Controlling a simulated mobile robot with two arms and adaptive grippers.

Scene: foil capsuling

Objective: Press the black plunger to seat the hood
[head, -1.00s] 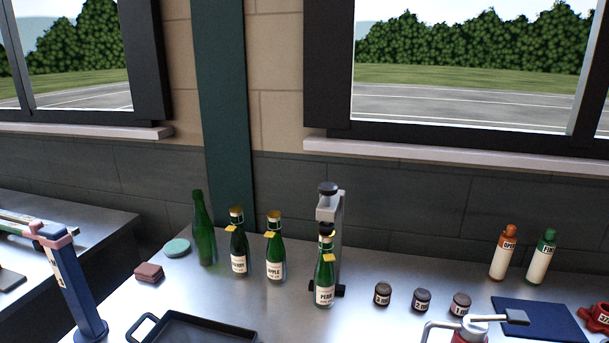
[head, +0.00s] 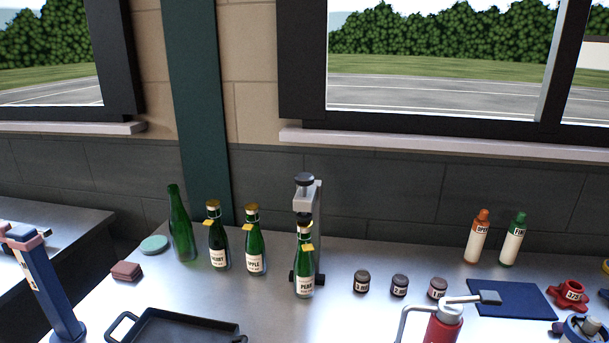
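The black plunger (head: 304,179) tops a grey press stand (head: 316,215) on the metal bench. A green bottle labelled PEAR or similar (head: 304,270) stands upright in front of and under the press head. A dark hood (head: 304,220) shows at the bottle's mouth, directly below the press head. A yellow tag hangs at its neck. I cannot tell how far down the hood sits. Neither of my grippers shows in the head view, and nothing is touching the plunger.
Green bottles (head: 255,250) stand left of the press. A black tray (head: 180,330), a red device (head: 445,325) and a blue post (head: 42,290) are nearer.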

